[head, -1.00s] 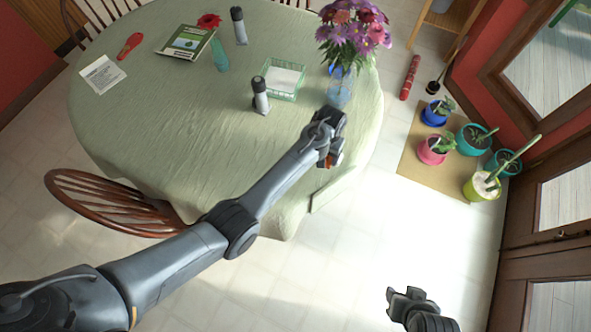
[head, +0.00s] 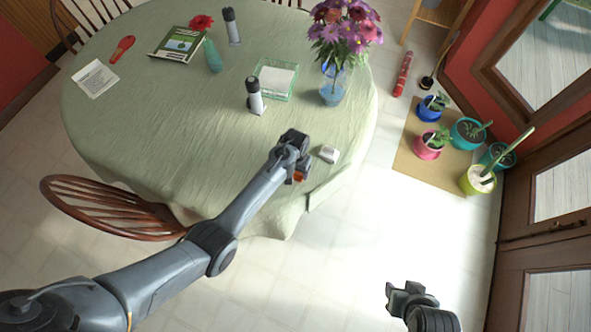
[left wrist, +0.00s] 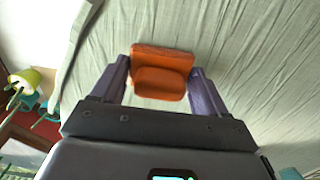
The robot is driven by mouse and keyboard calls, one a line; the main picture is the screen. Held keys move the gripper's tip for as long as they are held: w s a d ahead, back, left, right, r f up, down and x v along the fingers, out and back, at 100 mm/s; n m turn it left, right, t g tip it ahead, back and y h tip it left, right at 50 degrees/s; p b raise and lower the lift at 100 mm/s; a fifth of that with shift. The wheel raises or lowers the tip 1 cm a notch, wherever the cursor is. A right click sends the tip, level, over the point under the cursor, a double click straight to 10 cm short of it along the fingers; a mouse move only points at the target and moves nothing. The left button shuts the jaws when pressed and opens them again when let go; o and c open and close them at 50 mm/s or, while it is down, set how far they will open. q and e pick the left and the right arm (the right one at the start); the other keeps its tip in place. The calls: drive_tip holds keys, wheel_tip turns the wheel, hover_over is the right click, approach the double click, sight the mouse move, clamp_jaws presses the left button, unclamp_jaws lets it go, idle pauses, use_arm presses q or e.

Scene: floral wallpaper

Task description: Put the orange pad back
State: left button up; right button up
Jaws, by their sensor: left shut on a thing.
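The orange pad (left wrist: 162,72) is between the two fingers of my left gripper in the left wrist view, and the fingers are shut on it. In the head view the left gripper (head: 299,173) is over the near right part of the green-covered table. Only a small bit of the orange pad (head: 298,176) shows there, with the rest hidden by the gripper. My right gripper (head: 408,297) is empty over the floor at lower right, and I cannot tell whether its fingers are open.
A small white object (head: 328,154) lies right of the left gripper. A green tray with white paper (head: 275,98), a black-and-white bottle (head: 255,97) and a flower vase (head: 333,88) stand farther back. A wooden chair (head: 95,205) is at left; potted plants are on the floor at right.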

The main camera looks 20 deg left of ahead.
use_arm(q)
drive_tip(key=shift+f, duration=0.1)
drive_tip(key=o, duration=0.9)
drive_tip(key=shift+o, duration=0.2)
wheel_tip(320, 180, up, 10)
drive_tip(key=shift+r+p, duration=0.25)
drive_tip(key=shift+p, duration=0.85)
drive_tip(key=s+a+r+t, duration=0.1)
drive_tip(key=s+a+r, duration=0.1)
drive_tip(key=s, duration=0.7)
drive_tip(key=s+a+r+m+t, duration=0.1)
drive_tip(key=s+r, duration=0.3)
drive_tip(key=s, duration=0.5)
drive_tip(key=s+a+r+t, duration=0.1)
drive_tip(key=s+a+r, duration=0.1)
drive_tip(key=s, duration=0.7)
drive_tip(key=shift+a+r+m+t, duration=0.3)
drive_tip(key=shift+a+r, duration=0.05)
drive_tip(key=shift+r, duration=0.4)
drive_tip(key=shift+s+r, duration=0.1)
